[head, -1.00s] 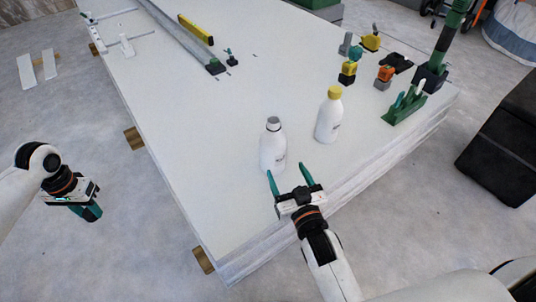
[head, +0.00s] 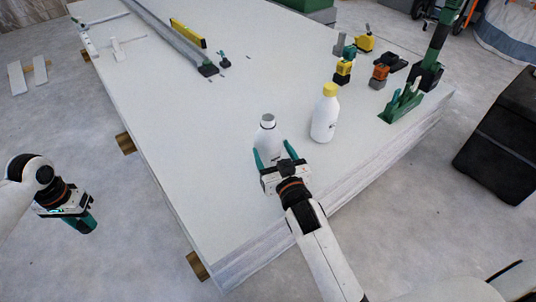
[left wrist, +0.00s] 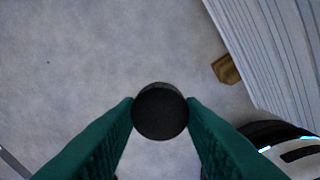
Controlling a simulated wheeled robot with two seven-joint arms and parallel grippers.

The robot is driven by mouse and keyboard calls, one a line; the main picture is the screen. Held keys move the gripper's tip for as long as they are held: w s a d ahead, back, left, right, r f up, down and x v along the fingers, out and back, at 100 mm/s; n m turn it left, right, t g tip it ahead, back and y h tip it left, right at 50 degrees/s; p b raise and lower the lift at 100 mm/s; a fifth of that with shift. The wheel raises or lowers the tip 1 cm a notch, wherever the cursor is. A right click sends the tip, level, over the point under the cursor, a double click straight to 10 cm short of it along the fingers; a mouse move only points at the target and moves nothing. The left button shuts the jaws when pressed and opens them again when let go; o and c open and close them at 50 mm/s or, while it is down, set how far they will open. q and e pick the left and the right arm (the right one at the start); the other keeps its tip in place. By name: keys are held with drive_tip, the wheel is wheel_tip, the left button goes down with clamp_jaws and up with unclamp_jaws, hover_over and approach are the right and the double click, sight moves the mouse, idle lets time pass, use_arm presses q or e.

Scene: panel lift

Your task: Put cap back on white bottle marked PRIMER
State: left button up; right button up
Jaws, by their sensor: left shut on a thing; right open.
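A white bottle (head: 267,137) with a bare grey neck stands upright near the front corner of the panel stack. Its lettering is too small to read. My right gripper (head: 272,156) is open, with its green fingers on either side of the bottle's near side; I cannot tell whether they touch it. My left gripper (head: 84,222) hangs over the floor, left of the stack. In the left wrist view, its green fingers are shut on a round black cap (left wrist: 160,111), seen end on. The cap is hidden in the head view.
A second white bottle (head: 324,118) with a yellow cap stands just right of the first. A green holder (head: 401,104) and several small tools are further back on the panel stack (head: 190,140). A yellow level (head: 188,33) lies at the back. The panel's left half is largely clear.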

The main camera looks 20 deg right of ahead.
sight(273, 152)
use_arm(q)
wheel_tip(273, 152, down, 3)
drive_tip(key=shift+f+b, duration=0.15)
drive_tip(key=shift+b, duration=1.1)
use_arm(e)
drive_tip(key=w, duration=0.4)
drive_tip(key=shift+f, duration=0.3)
drive_tip(key=shift+w+r, duration=0.15)
drive_tip(key=shift+w, duration=0.25)
